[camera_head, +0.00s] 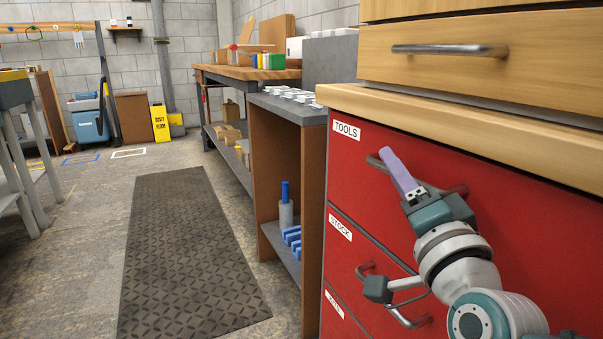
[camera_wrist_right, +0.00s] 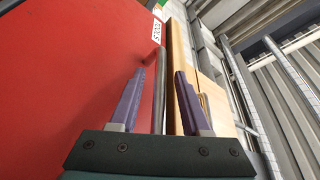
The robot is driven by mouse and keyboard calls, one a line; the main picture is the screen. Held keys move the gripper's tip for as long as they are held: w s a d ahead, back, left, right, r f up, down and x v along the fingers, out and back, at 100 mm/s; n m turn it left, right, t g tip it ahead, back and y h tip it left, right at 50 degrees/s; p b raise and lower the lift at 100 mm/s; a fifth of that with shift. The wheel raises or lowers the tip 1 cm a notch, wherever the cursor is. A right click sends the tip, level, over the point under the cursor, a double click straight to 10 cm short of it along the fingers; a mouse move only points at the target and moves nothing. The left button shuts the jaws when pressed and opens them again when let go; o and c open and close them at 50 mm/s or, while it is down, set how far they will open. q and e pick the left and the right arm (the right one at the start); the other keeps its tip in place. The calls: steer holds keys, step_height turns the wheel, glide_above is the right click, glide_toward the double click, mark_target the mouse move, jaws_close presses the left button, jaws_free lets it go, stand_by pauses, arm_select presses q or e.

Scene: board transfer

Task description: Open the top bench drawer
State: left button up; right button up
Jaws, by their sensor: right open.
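The red top bench drawer (camera_head: 350,185) carries a TOOLS label and is shut, its front flush with the STOCK drawer below. Its metal bar handle (camera_head: 373,161) is partly hidden behind my right gripper (camera_head: 390,158). In the right wrist view the purple fingers of the right gripper (camera_wrist_right: 160,76) are open, with the handle bar (camera_wrist_right: 157,100) running between them. I cannot tell whether either finger touches the bar. The TOOLS label (camera_wrist_right: 157,32) shows beyond the fingertips. My left gripper is not in view.
The STOCK drawer (camera_head: 342,250) has a similar handle under my right arm. A wooden worktop edge (camera_head: 400,112) overhangs the red drawers, with a wooden drawer (camera_head: 540,65) above. A grey-topped shelf unit (camera_head: 312,180) stands to the left. The floor mat (camera_head: 190,255) is clear.

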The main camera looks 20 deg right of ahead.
steer(key=shift+c, duration=0.2)
jaws_close()
stand_by(1.3)
